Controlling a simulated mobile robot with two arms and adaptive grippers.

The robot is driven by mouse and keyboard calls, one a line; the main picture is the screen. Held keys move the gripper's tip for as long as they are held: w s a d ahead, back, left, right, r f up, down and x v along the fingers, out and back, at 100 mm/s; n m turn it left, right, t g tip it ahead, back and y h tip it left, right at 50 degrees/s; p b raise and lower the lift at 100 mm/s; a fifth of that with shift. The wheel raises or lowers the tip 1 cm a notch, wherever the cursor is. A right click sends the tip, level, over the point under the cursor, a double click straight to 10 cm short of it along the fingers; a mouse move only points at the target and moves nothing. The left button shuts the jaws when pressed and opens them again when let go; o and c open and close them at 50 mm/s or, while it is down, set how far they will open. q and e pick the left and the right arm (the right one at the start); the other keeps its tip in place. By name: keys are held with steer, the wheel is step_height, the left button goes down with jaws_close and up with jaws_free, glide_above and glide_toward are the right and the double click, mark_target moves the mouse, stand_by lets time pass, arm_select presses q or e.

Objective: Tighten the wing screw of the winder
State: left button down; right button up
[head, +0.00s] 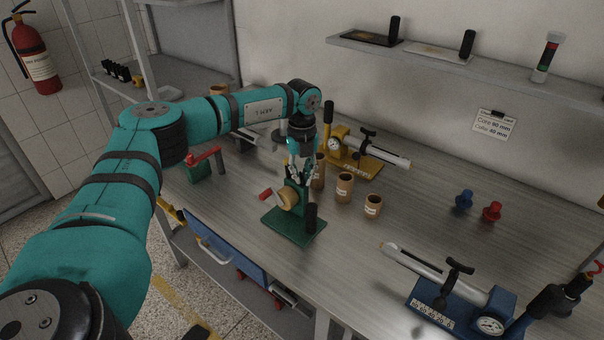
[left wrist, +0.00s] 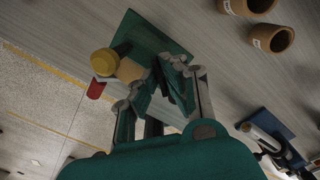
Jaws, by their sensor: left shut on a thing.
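The winder has a green base plate (head: 283,234), an upright post, a tan spool (head: 288,197), a red-tipped crank and a black handle (head: 311,217). It stands on the bench near the front edge. The base plate also shows in the left wrist view (left wrist: 136,36). My left gripper (head: 300,178) comes down from above onto the top of the winder. Its fingers (left wrist: 172,80) are closed around a small dark part there, which looks like the wing screw. The fingers mostly hide this part. My right gripper is not in view.
Several brown cardboard tubes (head: 344,186) stand close right of the winder. A yellow device (head: 353,160) with a gauge is behind, and a blue one (head: 450,307) front right. Blue (head: 464,199) and red (head: 492,211) knobs stand right. The bench middle right is clear.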

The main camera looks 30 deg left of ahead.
arm_select(q)
steer(key=shift+m, duration=0.4)
steer(key=m, duration=0.9)
steer(key=m+b, duration=0.1)
steer(key=m, duration=0.2)
steer(key=shift+m, duration=0.4)
steer(key=m, duration=0.6)
steer(key=shift+b, duration=0.3)
steer(key=m, duration=0.7)
steer(key=shift+b, duration=0.35)
steer(key=c, duration=1.5)
jaws_free()
